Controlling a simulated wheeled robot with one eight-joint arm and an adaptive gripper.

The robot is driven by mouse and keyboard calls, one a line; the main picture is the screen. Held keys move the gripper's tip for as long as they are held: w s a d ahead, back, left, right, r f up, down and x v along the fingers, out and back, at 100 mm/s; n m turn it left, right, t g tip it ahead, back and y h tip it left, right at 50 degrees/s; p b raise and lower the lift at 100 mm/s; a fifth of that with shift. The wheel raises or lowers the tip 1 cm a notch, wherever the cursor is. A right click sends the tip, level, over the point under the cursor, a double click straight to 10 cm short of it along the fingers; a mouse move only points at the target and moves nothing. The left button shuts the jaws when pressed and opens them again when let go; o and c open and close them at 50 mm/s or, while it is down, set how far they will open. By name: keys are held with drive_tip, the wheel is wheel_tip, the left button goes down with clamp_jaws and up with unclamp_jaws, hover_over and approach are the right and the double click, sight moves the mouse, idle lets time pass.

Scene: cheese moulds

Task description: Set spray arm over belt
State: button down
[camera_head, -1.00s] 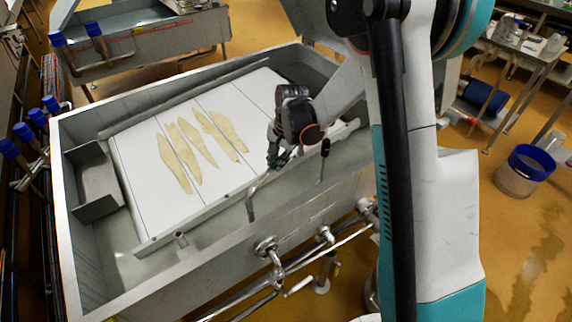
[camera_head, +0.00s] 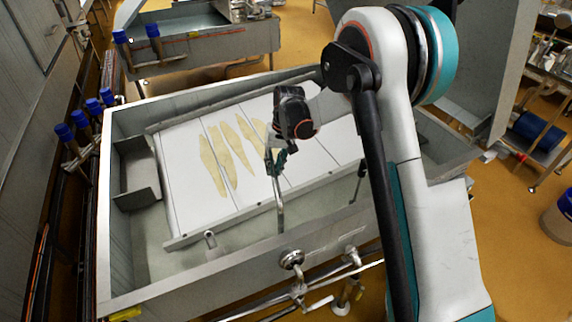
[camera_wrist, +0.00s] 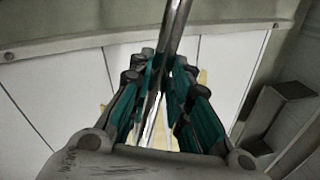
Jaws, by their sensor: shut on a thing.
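The spray arm (camera_head: 280,214) is a thin metal pipe held in my gripper (camera_head: 275,163). In the wrist view the pipe (camera_wrist: 176,22) runs up between the teal fingers of my gripper (camera_wrist: 163,72), which are shut on it. The belt (camera_head: 180,178) is a white panelled surface inside the metal tank, with several pale yellow pieces (camera_head: 212,168) lying on it. In the head view my gripper is over the belt's near part, and the pipe hangs down toward the tank's near wall. Whether its lower end touches anything cannot be told.
The metal tank (camera_head: 125,262) surrounds the belt. Pipes and round fittings (camera_head: 291,259) are on its near outer side. Blue-topped taps (camera_head: 78,117) stand at the left. Another metal vat (camera_head: 200,52) is behind. A small upright black-handled part (camera_head: 360,170) stands right of my gripper.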

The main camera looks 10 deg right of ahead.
drive_tip(key=shift+s+a+n, duration=0.15)
drive_tip(key=shift+a+n, duration=0.65)
drive_tip(key=shift+a, duration=0.2)
drive_tip(key=shift+s+a+n, duration=0.15)
drive_tip(key=shift+a+n, duration=0.65)
drive_tip(key=shift+a, duration=0.2)
drive_tip(key=shift+g, duration=0.3)
drive_tip(key=c, duration=1.5)
unclamp_jaws()
drive_tip(key=shift+a, duration=0.1)
drive_tip(key=v, duration=1.2)
drive_tip(key=shift+s, duration=0.1)
